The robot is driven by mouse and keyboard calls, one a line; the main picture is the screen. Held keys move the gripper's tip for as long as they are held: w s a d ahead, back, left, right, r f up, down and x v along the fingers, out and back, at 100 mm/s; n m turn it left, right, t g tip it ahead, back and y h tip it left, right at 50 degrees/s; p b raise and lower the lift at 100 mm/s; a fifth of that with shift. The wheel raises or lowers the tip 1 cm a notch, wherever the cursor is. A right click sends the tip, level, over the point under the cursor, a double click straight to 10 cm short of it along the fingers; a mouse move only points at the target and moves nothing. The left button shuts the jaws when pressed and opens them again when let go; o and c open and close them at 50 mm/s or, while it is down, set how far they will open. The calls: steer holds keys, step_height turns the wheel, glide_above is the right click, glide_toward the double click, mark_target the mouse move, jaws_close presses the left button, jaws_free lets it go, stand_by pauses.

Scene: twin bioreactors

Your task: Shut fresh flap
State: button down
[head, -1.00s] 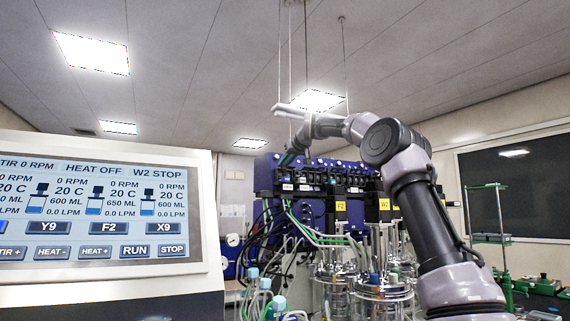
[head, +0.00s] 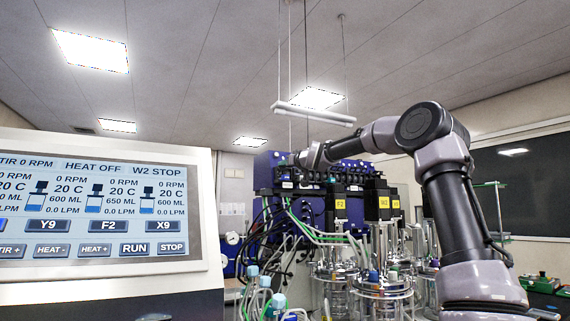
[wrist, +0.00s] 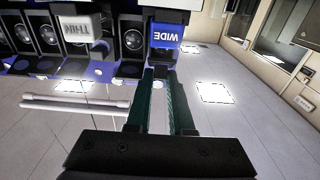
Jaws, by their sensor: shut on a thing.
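In the wrist view, my gripper (wrist: 162,76) reaches with its two dark green fingers to a black piece (wrist: 162,57) just below a blue label reading WIDE. The fingers are slightly apart, closed on this piece at their tips. No flap is marked as fresh, so I cannot tell whether the held piece is the fresh flap. In the head view, the end of my arm is at the top of the blue equipment tower (head: 266,172); the fingers are hidden there.
A white tube lamp (head: 314,114) hangs above the tower. Glass vessels (head: 383,290) and cables stand below. A control screen (head: 95,210) fills the left. A green-framed stand (head: 497,212) is at right.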

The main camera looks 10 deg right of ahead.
steer(key=f+t, duration=0.1)
steer(key=t, duration=0.1)
steer(key=shift+f+t+y, duration=0.15)
steer(key=shift+t+y, duration=0.15)
steer(key=shift+y, duration=0.1)
steer(key=shift+f+t+y, duration=0.25)
steer(key=shift+t+y, duration=0.05)
steer(key=shift+t, duration=0.7)
steer(key=c, duration=0.8)
jaws_free()
